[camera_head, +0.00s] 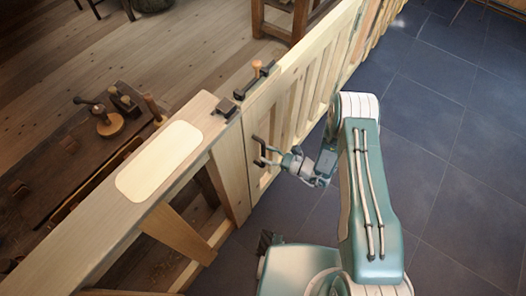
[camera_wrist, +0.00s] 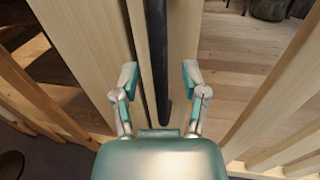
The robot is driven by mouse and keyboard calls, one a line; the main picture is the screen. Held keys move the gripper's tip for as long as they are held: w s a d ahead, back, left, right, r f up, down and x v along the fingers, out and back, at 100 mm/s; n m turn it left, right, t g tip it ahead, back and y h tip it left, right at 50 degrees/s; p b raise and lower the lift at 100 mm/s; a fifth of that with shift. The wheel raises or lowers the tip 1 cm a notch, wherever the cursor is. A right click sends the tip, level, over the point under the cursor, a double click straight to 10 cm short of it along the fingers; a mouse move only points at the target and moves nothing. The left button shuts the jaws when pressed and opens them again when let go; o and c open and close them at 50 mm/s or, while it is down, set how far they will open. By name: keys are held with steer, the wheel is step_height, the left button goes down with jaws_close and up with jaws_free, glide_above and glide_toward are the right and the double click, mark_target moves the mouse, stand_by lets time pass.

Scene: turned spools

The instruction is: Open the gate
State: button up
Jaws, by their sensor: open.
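The gate (camera_head: 306,85) is a pale slatted wooden panel in the head view, in line with the end of the wooden counter and apparently closed. A black latch (camera_head: 254,80) with a wooden knob sits on its top edge near the post. A black keeper (camera_head: 226,107) sits beside it on the counter end; I cannot tell whether the bolt is inside it. My gripper (camera_head: 267,151) is open at the gate's front face, below the latch. In the wrist view a black upright handle (camera_wrist: 157,50) lies between my open fingers (camera_wrist: 160,76), which do not appear closed on it.
The counter (camera_head: 79,247) with a pale inlaid panel runs to the lower left. A workbench (camera_head: 60,165) with tools stands behind it. The blue-grey tiled floor (camera_head: 455,130) on my side is clear. Wooden furniture stands behind the gate.

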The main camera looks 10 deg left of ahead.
steer(key=shift+w+a, duration=0.2)
steer(key=shift+a, duration=0.8)
jaws_close()
